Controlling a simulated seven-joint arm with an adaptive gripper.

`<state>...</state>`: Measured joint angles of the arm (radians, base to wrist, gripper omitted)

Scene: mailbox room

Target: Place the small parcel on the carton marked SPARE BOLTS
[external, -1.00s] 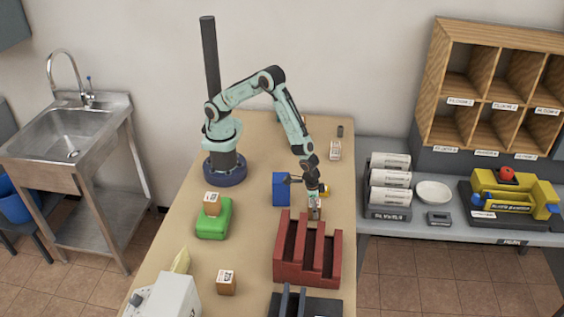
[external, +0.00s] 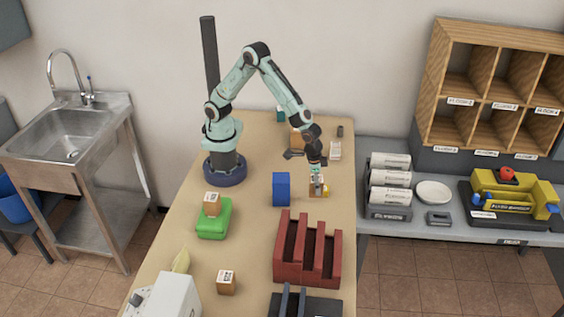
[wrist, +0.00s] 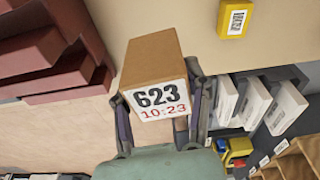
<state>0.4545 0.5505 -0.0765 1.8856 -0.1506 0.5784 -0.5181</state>
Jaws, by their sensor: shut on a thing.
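My gripper (external: 316,178) is shut on a small brown parcel (wrist: 150,68). The parcel has a white label reading 623 and 10:23, and in the wrist view it sits between both fingers. In the external view the held parcel is partly covered by the gripper, to the right of the blue box (external: 281,189) and behind the red slotted rack (external: 308,262). I cannot read SPARE BOLTS on anything; a brown box (external: 296,138) at the back is partly hidden by my arm.
A labelled brown box sits on the green block (external: 214,219), another box (external: 226,283) on the table. A yellow parcel (wrist: 235,18) lies near the held parcel. Red rack steps (wrist: 40,55) show in the wrist view. The table between green block and red rack is clear.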

